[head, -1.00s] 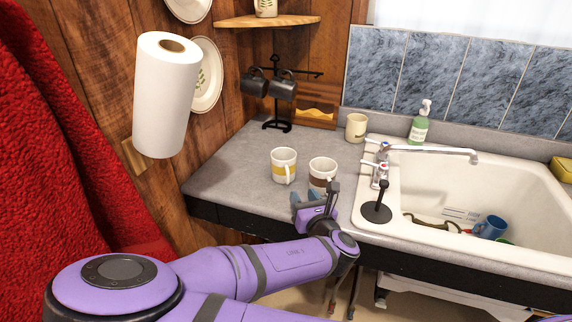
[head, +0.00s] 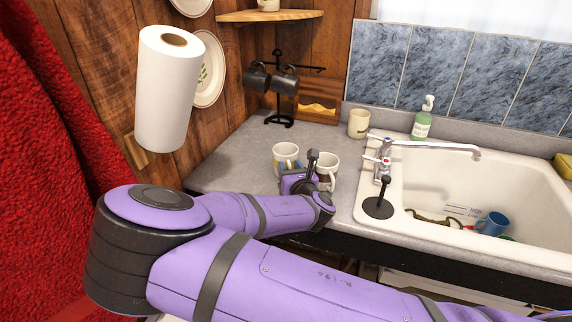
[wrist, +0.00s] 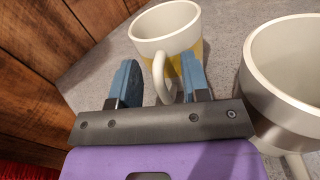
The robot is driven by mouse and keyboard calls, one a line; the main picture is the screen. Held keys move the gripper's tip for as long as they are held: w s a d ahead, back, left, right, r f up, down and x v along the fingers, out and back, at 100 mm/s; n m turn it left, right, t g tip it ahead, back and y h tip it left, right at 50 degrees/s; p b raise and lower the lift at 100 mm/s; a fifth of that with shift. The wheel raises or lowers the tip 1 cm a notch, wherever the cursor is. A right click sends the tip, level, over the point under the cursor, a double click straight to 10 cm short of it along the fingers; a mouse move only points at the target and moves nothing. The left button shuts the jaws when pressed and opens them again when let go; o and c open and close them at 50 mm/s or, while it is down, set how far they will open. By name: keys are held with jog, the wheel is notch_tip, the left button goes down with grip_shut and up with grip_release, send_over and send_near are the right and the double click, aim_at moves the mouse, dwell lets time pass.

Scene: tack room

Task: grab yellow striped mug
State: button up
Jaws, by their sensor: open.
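The yellow striped mug (head: 285,153) stands upright on the grey counter (head: 232,165), partly hidden behind my gripper in the head view. In the wrist view the yellow striped mug (wrist: 166,28) is straight ahead, its handle pointing back at me. My gripper (wrist: 160,82) is open, with its two blue fingers either side of the handle. I cannot tell whether the fingers touch it. A brown striped mug (head: 327,168) stands close to the right of my gripper; it also shows large at the right of the wrist view (wrist: 284,85).
A plain cream mug (head: 358,124) stands farther back by the sink (head: 400,185). A black mug tree (head: 279,95) with dark mugs stands at the back. A paper towel roll (head: 166,95) hangs at the left wall. The counter left of the striped mugs is clear.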

grip_shut()
dwell(0.4)
